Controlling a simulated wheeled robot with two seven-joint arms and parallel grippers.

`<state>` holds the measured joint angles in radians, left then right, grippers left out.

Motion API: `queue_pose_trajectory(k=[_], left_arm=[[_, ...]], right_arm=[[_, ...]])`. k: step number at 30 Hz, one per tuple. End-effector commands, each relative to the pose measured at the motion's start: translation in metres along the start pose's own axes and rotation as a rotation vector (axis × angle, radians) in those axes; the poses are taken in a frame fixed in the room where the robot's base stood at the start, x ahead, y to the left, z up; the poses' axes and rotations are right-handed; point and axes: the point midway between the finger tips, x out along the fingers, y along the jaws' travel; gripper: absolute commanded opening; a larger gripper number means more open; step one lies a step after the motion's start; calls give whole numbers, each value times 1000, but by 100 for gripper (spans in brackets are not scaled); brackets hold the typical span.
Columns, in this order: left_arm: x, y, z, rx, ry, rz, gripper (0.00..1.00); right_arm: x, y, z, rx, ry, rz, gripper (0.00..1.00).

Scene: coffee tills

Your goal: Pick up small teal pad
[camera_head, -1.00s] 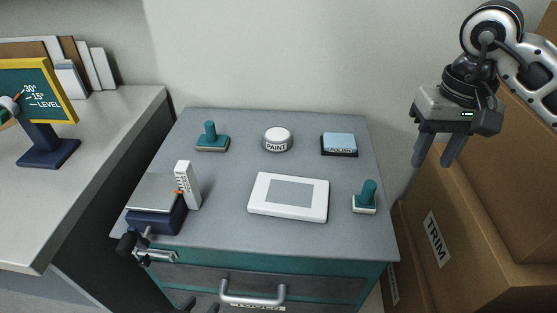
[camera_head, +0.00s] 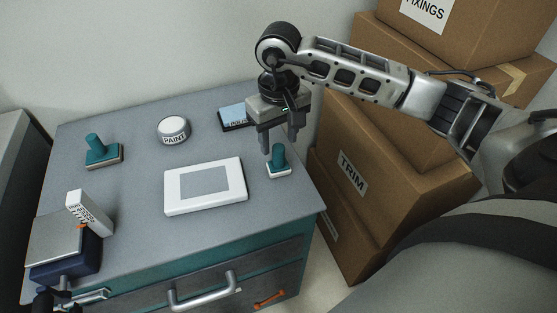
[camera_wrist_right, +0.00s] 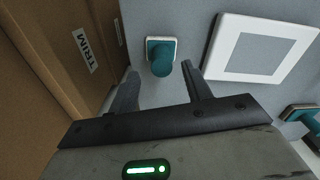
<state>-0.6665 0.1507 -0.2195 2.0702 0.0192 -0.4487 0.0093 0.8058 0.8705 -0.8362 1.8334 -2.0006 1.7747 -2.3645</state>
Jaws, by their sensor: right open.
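The small teal pad (camera_head: 279,161) stands upright near the right edge of the cabinet top. It has a teal knob handle on a small pale base. My right gripper (camera_head: 279,146) is open just above it, fingers pointing down. In the right wrist view the pad (camera_wrist_right: 160,52) lies just beyond the gap between the open fingertips (camera_wrist_right: 160,72), with nothing held. A larger teal pad (camera_head: 98,148) with a similar handle stands at the back left of the cabinet.
A white framed panel (camera_head: 174,200) lies left of the small pad. A blue POLISH block (camera_head: 233,115) sits behind, near my wrist. A PAINT tin (camera_head: 173,127) and a scale-like box (camera_head: 60,240) stand further left. Cardboard boxes (camera_head: 400,165) stand right of the cabinet.

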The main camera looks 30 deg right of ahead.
Motion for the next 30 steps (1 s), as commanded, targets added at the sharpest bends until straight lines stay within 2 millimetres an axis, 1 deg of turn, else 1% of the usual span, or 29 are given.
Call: queue_pose_trajectory(k=[4,6,9,12,17,18,20,21,23,30], left_arm=[[-5,0,-5,4,-4,-2,45],[-4,-1,-2,5,-8,-3,45],[-3,-1,1,5,-15,-4,45],[-3,-1,0,6,-13,-5,45],[-2,-2,-1,6,-8,-7,45],[-2,-2,-2,6,-8,-7,45],[-2,-2,-2,6,-6,-7,45],[-2,-2,-3,6,-6,-7,45],[-2,-3,-3,6,-5,-7,45],[-2,-2,-4,4,-3,-8,45]], right_arm=[[21,-3,6,0,-8,-1,49],[32,-3,6,2,-6,-1,49],[42,-3,6,0,-3,0,49],[46,-3,5,0,-1,0,49],[46,-3,5,0,-1,0,49],[46,-3,5,0,-1,0,44],[46,-3,5,0,-1,0,27],[46,-3,5,0,-1,1,16],[46,-3,5,0,-1,0,0],[45,-3,5,0,0,0,0]])
